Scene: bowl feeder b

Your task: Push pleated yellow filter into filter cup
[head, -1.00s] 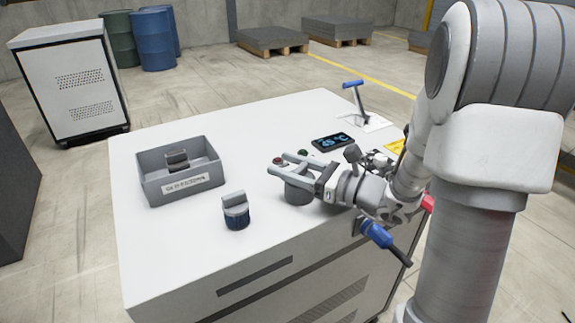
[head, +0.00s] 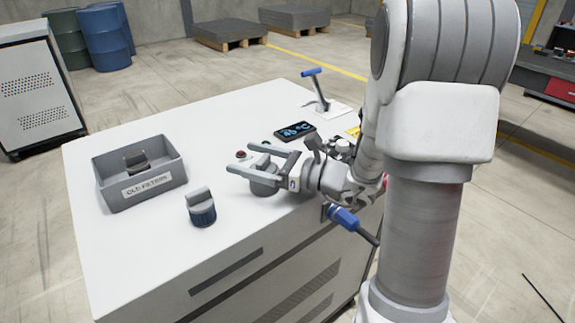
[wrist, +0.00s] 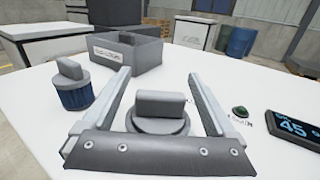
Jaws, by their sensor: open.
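A grey cylinder (head: 263,186), which may be the filter cup, stands near the table's right edge. In the wrist view it shows as a round grey top with an upright block handle (wrist: 160,103). My gripper (head: 240,158) is open, its fingers (wrist: 157,72) on either side of that handle, with visible gaps. A pleated filter (head: 202,213) with a grey handled cap stands upright left of my gripper; its pleats look dark blue, not yellow. It also shows in the wrist view (wrist: 75,97). I see no pleated yellow filter; the cylinder's inside is hidden.
A grey bin (head: 165,193) labelled for old filters stands at the table's left and holds a dark handled part (head: 136,160). The front-left tabletop is clear.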

